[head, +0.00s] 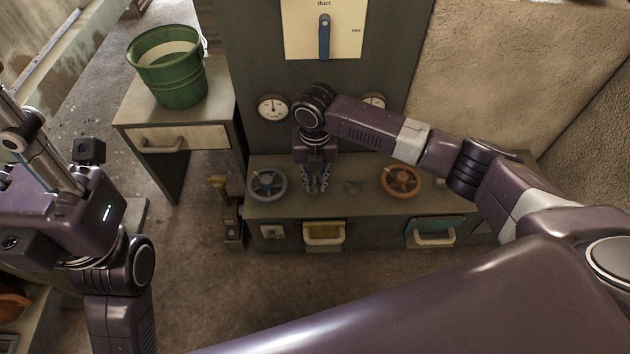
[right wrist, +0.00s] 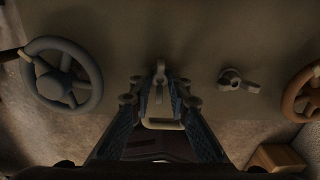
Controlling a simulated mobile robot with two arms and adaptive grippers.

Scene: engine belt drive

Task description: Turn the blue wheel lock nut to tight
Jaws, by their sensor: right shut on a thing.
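The blue wheel (head: 267,184), dull grey-blue with spokes, lies on the low bench. It also shows at the left of the right wrist view (right wrist: 62,82). Its small wing-shaped lock nut (right wrist: 160,74) is just right of it, between the fingers of my right gripper (head: 316,186). In the head view the fingers hide this nut. My right gripper points down and is shut on the nut. I cannot read the nut's tight mark. My left arm shows at the left, but its fingertips cannot be made out.
An orange wheel (head: 401,181) and a second wing nut (head: 352,187) sit further right on the bench (head: 340,208). Drawers with a yellow front (head: 324,231) and a teal front (head: 434,227) are below. Gauges and a duct lever (head: 324,38) are behind. A green bucket (head: 172,72) stands left.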

